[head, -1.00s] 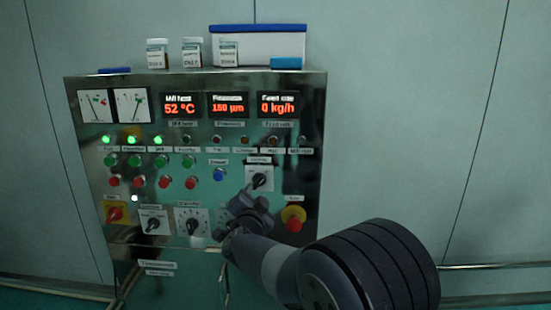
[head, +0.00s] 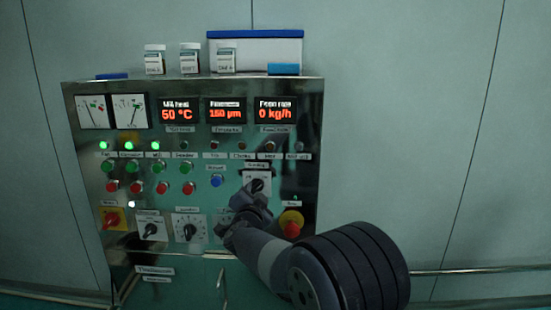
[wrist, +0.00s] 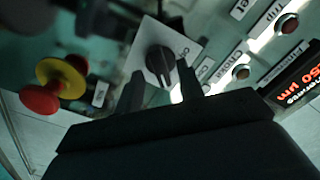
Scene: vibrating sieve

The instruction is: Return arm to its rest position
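My gripper (head: 250,198) is in front of the control panel (head: 308,130), just below a black selector knob (head: 257,186) on a white plate. In the wrist view my gripper (wrist: 160,84) has its two dark fingers apart with nothing between their tips. The selector knob (wrist: 160,62) shows beyond the gap between them; I cannot tell whether a finger touches it. My arm reaches in from the lower right and hides a small part of the panel's lower right.
A red emergency button on yellow (head: 291,224) is close to the right of my gripper, and shows in the wrist view (wrist: 40,98). Several buttons and rotary knobs are to the left. Jars (head: 190,60) and a blue-lidded box (head: 270,52) stand on top.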

